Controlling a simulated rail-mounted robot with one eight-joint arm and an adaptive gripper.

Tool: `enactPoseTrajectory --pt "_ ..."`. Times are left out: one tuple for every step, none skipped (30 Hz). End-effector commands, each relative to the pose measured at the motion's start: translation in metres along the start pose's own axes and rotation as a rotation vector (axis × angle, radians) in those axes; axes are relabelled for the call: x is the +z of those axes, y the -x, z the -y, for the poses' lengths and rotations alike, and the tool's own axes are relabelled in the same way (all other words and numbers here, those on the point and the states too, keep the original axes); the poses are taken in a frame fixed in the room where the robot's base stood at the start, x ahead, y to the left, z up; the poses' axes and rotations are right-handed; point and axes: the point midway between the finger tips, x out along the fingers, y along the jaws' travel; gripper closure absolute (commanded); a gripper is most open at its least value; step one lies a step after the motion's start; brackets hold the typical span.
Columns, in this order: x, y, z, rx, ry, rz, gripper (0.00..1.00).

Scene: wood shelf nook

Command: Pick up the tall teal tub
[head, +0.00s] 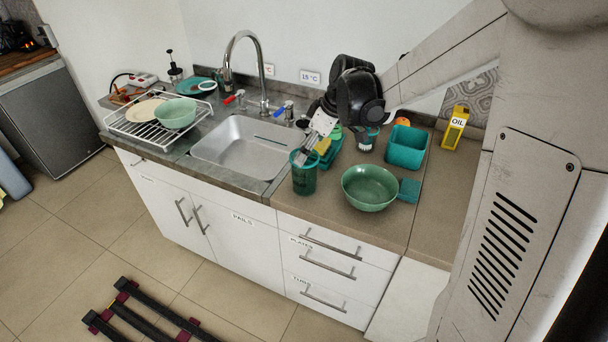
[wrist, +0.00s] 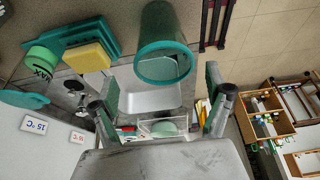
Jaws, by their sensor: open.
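The tall teal tub (head: 304,182) is a dark teal open cylinder. It stands upright on the counter just right of the sink, near the front edge. In the wrist view the tub (wrist: 168,28) shows at the top centre with its round rim facing me. My gripper (head: 309,154) is at the tub's rim in the head view, reaching in from the back right. In the wrist view my gripper (wrist: 161,78) is open, one finger on each side of the rim in the picture, with gaps visible. I cannot tell whether a finger touches the tub.
A green bowl (head: 369,189) and a teal square tub (head: 406,148) stand to the right. A yellow sponge (wrist: 88,57) sits in a teal holder (wrist: 80,35) close behind the tub. The sink (head: 240,149) and faucet (head: 262,75) are left. A yellow oil box (head: 454,129) stands far right.

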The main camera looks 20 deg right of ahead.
Motion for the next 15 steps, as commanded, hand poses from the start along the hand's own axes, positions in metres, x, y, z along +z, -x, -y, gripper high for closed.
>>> enactPoseTrajectory --pt "0.0 -0.003 0.0 0.0 0.0 0.0 0.17" --pt "0.001 -0.005 0.001 0.0 0.001 0.0 0.17" --pt "0.001 -0.009 0.002 0.0 0.001 0.0 0.17" --pt "0.002 -0.013 0.003 0.0 0.001 0.0 0.17" --pt "0.003 -0.017 0.004 0.0 0.001 0.0 0.17" --pt "0.003 -0.023 0.004 0.0 0.001 0.0 0.17" --pt "0.004 -0.027 0.005 0.0 0.001 0.0 0.17" --pt "0.005 -0.031 0.006 0.0 0.0 0.0 0.17" --pt "0.005 -0.036 0.005 0.0 0.0 0.0 0.17" --pt "0.005 -0.039 0.005 0.0 0.0 0.0 0.17" --pt "0.005 -0.042 0.006 0.0 0.0 0.0 0.17" --pt "0.005 -0.045 0.006 0.0 0.0 0.0 0.17" --pt "0.005 -0.047 0.006 0.0 0.0 0.0 0.17" --pt "0.005 -0.049 0.006 0.0 0.0 0.0 0.17" --pt "0.005 -0.05 0.006 0.0 0.0 0.0 0.17"
